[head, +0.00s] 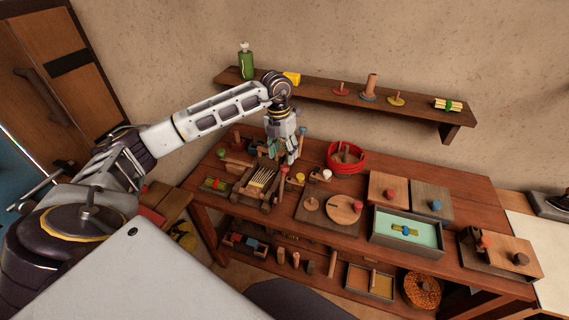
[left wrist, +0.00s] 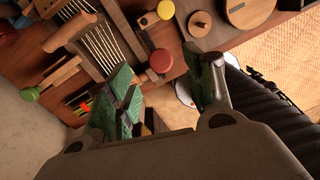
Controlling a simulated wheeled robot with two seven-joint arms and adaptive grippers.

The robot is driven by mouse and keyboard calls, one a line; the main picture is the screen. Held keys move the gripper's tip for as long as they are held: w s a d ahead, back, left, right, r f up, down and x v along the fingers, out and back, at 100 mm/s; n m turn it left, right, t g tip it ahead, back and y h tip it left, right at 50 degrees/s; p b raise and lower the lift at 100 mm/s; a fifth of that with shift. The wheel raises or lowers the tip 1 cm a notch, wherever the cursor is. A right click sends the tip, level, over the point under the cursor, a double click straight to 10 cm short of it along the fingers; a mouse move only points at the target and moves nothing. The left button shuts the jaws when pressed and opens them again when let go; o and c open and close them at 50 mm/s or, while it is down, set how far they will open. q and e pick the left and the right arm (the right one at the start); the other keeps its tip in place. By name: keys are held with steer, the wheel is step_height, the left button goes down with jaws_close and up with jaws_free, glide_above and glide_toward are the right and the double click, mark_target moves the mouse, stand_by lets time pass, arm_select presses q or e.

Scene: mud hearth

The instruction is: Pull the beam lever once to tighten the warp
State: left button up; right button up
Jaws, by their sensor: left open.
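A small wooden loom (head: 259,187) with pale warp threads stands on the left part of the table. It also shows in the left wrist view (left wrist: 98,42), at upper left. A red knob (left wrist: 160,61) sits beside the loom's frame; it also shows in the head view (head: 284,170). A green knob (left wrist: 30,94) is on the loom's other side. I cannot tell for sure which part is the beam lever. My left gripper (head: 288,155) points down above the loom's back right side. In the left wrist view its fingers (left wrist: 169,90) are apart with nothing held between them. My right gripper is out of view.
A red ring-shaped basket (head: 346,157) stands right of my gripper. A round-lidded board (head: 326,209) and a grey tray with green lining (head: 405,232) lie further right. A wall shelf (head: 350,98) juts out behind and above my gripper. Small items crowd around the loom.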

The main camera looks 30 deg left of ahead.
mark_target(285, 166)
arm_select(q)
steer(key=shift+d+f+p, duration=0.15)
steer(key=shift+f+p, duration=0.05)
steer(key=shift+f, duration=1.2)
steer(key=shift+d+f+p, duration=0.1)
steer(key=shift+f+p, duration=0.05)
steer(key=shift+f, duration=1.2)
jaws_close()
